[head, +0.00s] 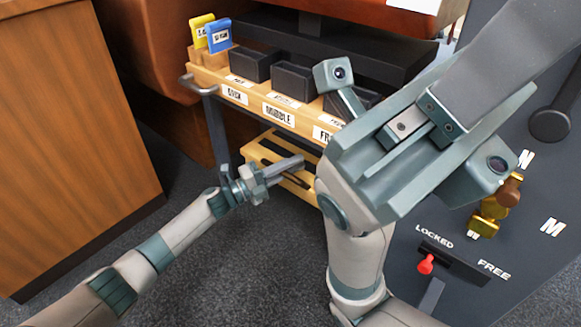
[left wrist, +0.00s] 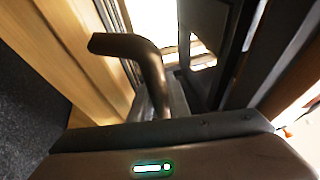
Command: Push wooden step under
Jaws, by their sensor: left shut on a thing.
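The wooden step (head: 297,186) is a low yellow wooden piece with a dark handle, under the trolley's upper shelf near the middle of the head view. My left gripper (head: 292,168) is at the step's near left side, shut on its handle. The left wrist view shows a bent dark brown handle (left wrist: 150,65) running down to the gripper, with pale wood beside it. Part of the step is hidden behind my right arm.
A yellow wooden trolley (head: 207,78) carries black bins (head: 250,64) and labels. A wooden cabinet (head: 75,150) stands at left. A dark panel with a red lever (head: 426,264) and brass fittings is at right. Grey carpet (head: 240,270) lies open in front.

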